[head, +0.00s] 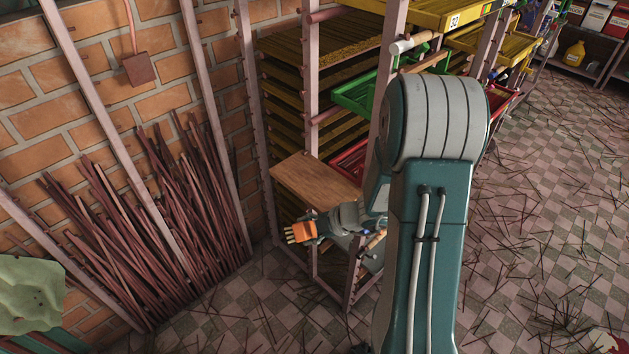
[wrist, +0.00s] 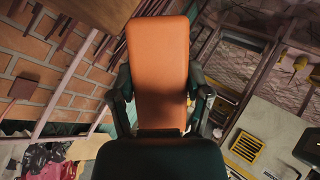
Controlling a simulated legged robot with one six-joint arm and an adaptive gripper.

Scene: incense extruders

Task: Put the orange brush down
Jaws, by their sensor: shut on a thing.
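The orange brush (head: 303,231) is in the head view, low at the left front of the rack, with pale bristle tips toward the left. In the wrist view its flat orange body (wrist: 159,60) stands out between the two dark fingers. My gripper (head: 319,225) is shut on the brush. It also shows in the wrist view (wrist: 159,95), one finger on each side of the brush. The brush looks held in the air, but how far it is from any surface I cannot tell.
A brown wooden board (head: 316,182) is just above my gripper. The rack's pinkish upright posts (head: 250,130) stand close by. Yellow slatted trays (head: 325,52) and a green tray (head: 365,96) fill the rack. Thin dark sticks (head: 150,225) lean on the brick wall at left. More sticks litter the floor.

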